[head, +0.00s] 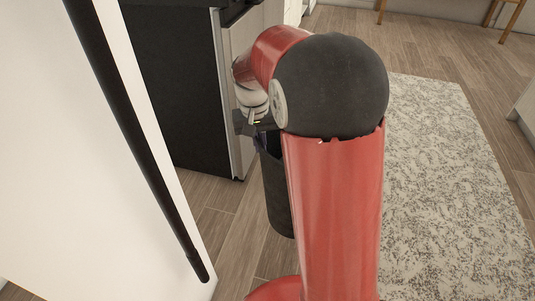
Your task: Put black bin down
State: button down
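The black bin (276,190) is upright in the head view, left of my red arm, which hides its right side. My gripper (259,132) is at the bin's top rim.
A dark appliance with a steel front (236,95) stands just behind and left of the bin. A white door or panel with a long black handle (140,140) fills the left. A patterned rug (440,190) lies at right. Wood floor (232,232) shows around the bin.

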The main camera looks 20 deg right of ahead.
notch_tip(320, 180, down, 18)
jog(key=b, duration=0.2)
jog(key=shift+r+b, duration=0.25)
jog(key=shift+b, duration=0.15)
jog(key=c, duration=2.1)
grip_release()
jog(key=shift+f, duration=0.25)
jog(key=o, duration=0.5)
jog(key=shift+r, duration=0.1)
